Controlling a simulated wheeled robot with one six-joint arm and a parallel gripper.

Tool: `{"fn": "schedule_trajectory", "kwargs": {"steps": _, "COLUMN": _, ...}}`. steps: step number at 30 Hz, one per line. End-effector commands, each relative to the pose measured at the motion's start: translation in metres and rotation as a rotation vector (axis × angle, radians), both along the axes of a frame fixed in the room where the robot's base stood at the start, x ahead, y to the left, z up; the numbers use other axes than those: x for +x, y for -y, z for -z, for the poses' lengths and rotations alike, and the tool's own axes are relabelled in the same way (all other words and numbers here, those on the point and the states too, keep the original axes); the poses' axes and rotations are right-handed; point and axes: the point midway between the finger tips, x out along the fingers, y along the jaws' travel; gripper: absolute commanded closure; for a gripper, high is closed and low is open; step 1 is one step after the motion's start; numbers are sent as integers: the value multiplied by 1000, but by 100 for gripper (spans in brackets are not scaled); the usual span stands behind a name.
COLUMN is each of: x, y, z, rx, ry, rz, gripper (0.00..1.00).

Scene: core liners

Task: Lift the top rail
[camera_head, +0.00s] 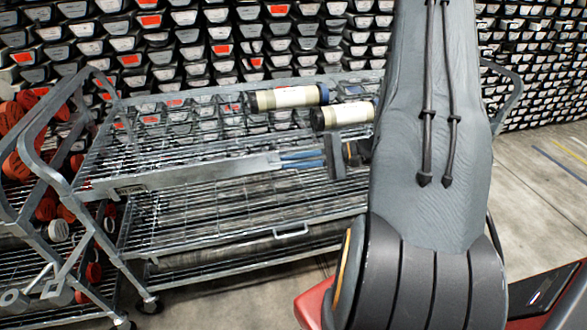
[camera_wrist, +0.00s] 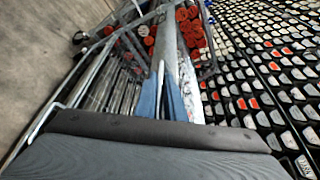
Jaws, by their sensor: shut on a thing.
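The top rail (camera_head: 195,175) is a long grey metal bar along the near side of the wire cart's upper level. Its left end is by the cart's bent tube end frame; I cannot tell whether it rests there or is clear. My gripper (camera_head: 283,160) reaches in from the right with blue fingers lying along the rail, shut on it. In the wrist view, the blue fingers of my gripper (camera_wrist: 163,85) are close together and the grey rail (camera_wrist: 171,45) runs away from them. The right end of the rail is hidden behind my gripper and arm.
Two core tubes (camera_head: 288,97) (camera_head: 345,115) lie on the cart's upper level behind the rail. The lower wire shelf (camera_head: 215,225) is below. Red-capped items (camera_head: 40,160) fill a rack at left. Stacked core boxes (camera_head: 200,40) wall the back. Floor (camera_head: 540,185) is clear at right.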

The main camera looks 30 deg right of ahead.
Motion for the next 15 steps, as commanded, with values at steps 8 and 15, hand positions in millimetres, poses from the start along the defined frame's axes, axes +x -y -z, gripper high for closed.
{"fn": "schedule_trajectory", "kwargs": {"steps": 8, "x": 1, "y": 0, "z": -14, "rx": 2, "ry": 6, "rz": -1, "gripper": 100}}
{"fn": "schedule_trajectory", "kwargs": {"steps": 15, "x": 1, "y": 1, "z": -14, "rx": 1, "ry": 6, "rz": 0, "gripper": 83}}
